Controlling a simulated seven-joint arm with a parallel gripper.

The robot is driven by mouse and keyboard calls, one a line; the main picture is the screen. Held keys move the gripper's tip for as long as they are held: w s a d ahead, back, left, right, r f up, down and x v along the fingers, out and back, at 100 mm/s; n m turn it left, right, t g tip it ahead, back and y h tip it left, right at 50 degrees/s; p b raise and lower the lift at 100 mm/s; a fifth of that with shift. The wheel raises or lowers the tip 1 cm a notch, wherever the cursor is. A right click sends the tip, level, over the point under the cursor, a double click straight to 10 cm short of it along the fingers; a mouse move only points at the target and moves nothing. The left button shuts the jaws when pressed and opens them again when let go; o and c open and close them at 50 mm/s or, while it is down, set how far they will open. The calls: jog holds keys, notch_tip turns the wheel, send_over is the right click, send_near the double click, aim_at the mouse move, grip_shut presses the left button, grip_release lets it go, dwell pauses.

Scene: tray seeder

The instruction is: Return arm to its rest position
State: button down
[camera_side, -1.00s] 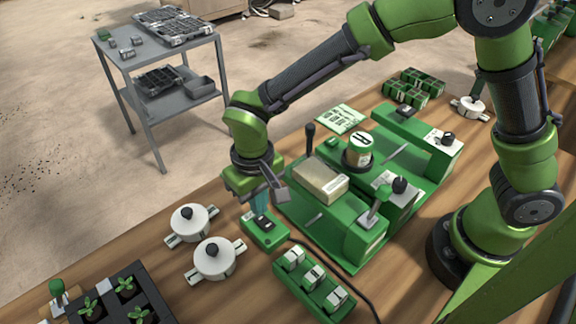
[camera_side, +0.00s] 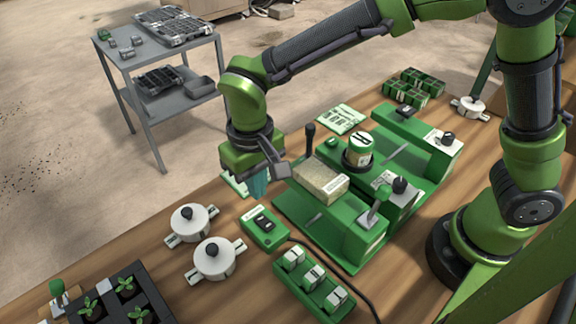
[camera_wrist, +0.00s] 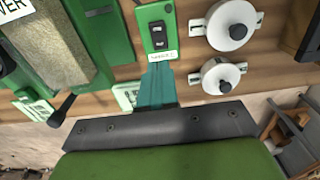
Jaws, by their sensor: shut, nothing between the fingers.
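My gripper (camera_side: 260,187) is shut and empty, with teal fingers pointing down. It hangs above the table's back edge, behind the small green switch box (camera_side: 264,228) and left of the green seeder (camera_side: 340,222). In the wrist view the teal fingers (camera_wrist: 157,84) show just below the switch box (camera_wrist: 157,30), apart from it as far as I can tell. The switch box has a dark rocker switch on top. A pale green card lies partly hidden behind the fingers.
Two white lidded pots (camera_side: 214,260) stand left of the switch box. A green block with several small switches (camera_side: 313,283) is in front. A seedling tray (camera_side: 120,297) sits at lower left. A grey cart (camera_side: 160,60) stands on the floor behind. A black lever (camera_side: 310,138) rises near my gripper.

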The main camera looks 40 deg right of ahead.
jog(key=d+r+t, duration=0.1)
jog(key=d+r, duration=0.2)
jog(key=d, duration=0.1)
jog(key=s+d+r+m+t+y, duration=0.1)
jog(key=d+r, duration=0.2)
jog(key=d, duration=0.1)
jog(key=s+d+r+m+y, duration=0.1)
jog(key=d+r, duration=0.3)
jog(key=shift+t, duration=0.4)
jog(key=s+d+r+m+t, duration=0.2)
jog(key=s+d+r+t, duration=0.1)
jog(key=s+d, duration=0.5)
jog(key=shift+d+r+t, duration=0.2)
jog(key=shift+d+t, duration=0.5)
jog(key=shift+d, duration=0.4)
